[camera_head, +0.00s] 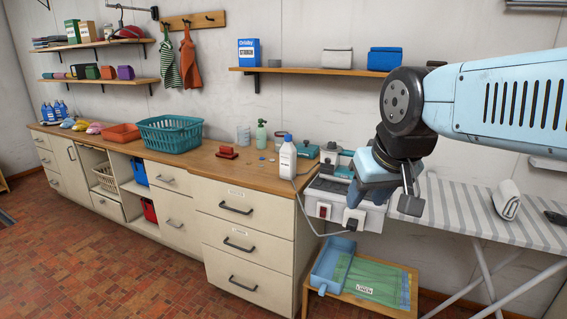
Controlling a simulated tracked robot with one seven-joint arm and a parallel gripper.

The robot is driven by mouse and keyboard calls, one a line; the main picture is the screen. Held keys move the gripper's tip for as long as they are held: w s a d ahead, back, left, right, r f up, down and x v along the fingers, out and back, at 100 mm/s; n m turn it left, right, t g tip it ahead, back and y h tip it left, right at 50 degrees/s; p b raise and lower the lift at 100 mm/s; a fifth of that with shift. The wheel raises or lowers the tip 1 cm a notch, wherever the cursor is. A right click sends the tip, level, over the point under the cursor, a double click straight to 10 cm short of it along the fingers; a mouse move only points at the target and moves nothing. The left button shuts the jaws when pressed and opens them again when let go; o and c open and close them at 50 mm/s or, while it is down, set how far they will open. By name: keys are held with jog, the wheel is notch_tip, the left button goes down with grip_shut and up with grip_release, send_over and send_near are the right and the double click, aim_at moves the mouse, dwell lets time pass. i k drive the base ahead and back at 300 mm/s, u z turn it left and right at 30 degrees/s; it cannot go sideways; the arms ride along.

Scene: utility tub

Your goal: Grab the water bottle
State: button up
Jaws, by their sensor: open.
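I cannot tell from a label which one is the water bottle. My gripper (382,203) hangs at the right, pointing down, to the right of the white bottle and apart from it. It is open, with nothing seen between its fingers. It partly hides the grey machine behind it.
A teal basket (170,133), an orange tray (122,133) and a red block (228,152) stand on the counter (215,168). A grey machine (345,212) stands right of the counter. A striped ironing board (460,212) is at the right. A low table holds a blue tray (330,268).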

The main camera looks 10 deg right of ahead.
aim_at(288, 151)
jog(key=u, duration=0.1)
jog(key=i, duration=1)
jog(key=z, duration=0.1)
